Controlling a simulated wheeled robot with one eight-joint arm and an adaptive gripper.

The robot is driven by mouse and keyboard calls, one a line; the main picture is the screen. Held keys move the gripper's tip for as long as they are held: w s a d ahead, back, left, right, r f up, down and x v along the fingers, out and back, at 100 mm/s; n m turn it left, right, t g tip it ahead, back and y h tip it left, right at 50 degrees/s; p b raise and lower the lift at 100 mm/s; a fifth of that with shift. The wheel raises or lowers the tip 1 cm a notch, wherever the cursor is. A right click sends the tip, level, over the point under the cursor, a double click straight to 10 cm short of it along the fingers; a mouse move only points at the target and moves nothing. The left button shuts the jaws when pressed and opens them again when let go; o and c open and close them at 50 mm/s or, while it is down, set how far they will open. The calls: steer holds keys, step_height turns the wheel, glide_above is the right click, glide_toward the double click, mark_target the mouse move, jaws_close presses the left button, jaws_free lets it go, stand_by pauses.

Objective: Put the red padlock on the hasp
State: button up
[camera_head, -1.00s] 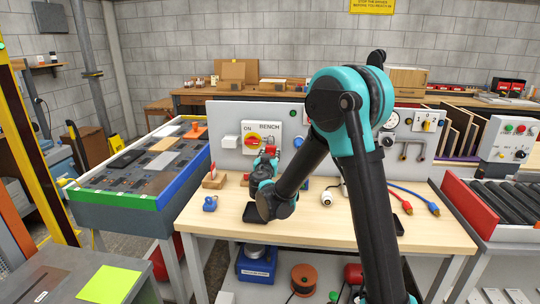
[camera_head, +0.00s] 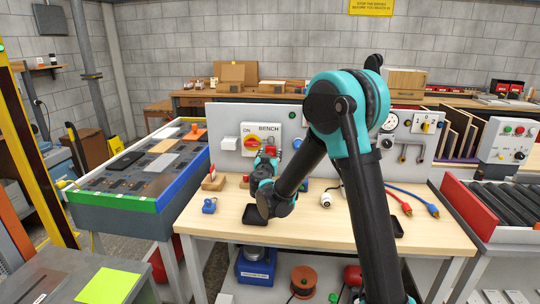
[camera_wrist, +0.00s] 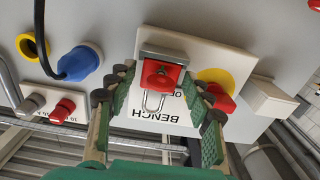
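The red padlock (camera_wrist: 162,76) is in front of the white BENCH switch panel (camera_wrist: 200,60), beside the red and yellow rotary switch (camera_wrist: 219,92). Its thin metal shackle (camera_wrist: 153,103) shows against the panel in the upside-down wrist view. A grey metal bracket (camera_wrist: 164,54), seemingly the hasp, is against the padlock's body; I cannot tell whether the shackle passes through it. My gripper (camera_wrist: 162,85) has its green-padded fingers spread on both sides of the padlock, with gaps showing. In the head view, the padlock (camera_head: 270,150) is small and my gripper is mostly hidden behind my arm.
A blue padlock (camera_head: 209,205) lies on the wooden bench (camera_head: 300,228), near a small wooden block (camera_head: 214,181). A blue plug (camera_wrist: 80,62) with a black cable is on the panel beside my gripper. Red and blue cables (camera_head: 415,200) lie at the bench's right.

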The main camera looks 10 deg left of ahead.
steer(key=shift+o, duration=0.6)
steer(key=shift+s, duration=0.2)
steer(key=s, duration=1.1)
steer(key=shift+s+a, duration=0.2)
steer(key=shift+s, duration=0.1)
steer(key=shift+c, duration=0.4)
steer(key=shift+w+r, duration=0.1)
steer(key=shift+w, duration=0.2)
steer(key=shift+c, duration=1.2)
steer(key=w+m, duration=0.1)
steer(key=w+r+m, duration=0.1)
steer(key=w, duration=0.1)
steer(key=shift+w, duration=0.3)
steer(key=c, duration=0.7)
steer(key=shift+w, duration=0.35)
jaws_close()
steer(key=shift+w+d, duration=0.15)
steer(key=shift+w, duration=2.55)
steer(key=shift+w, duration=0.65)
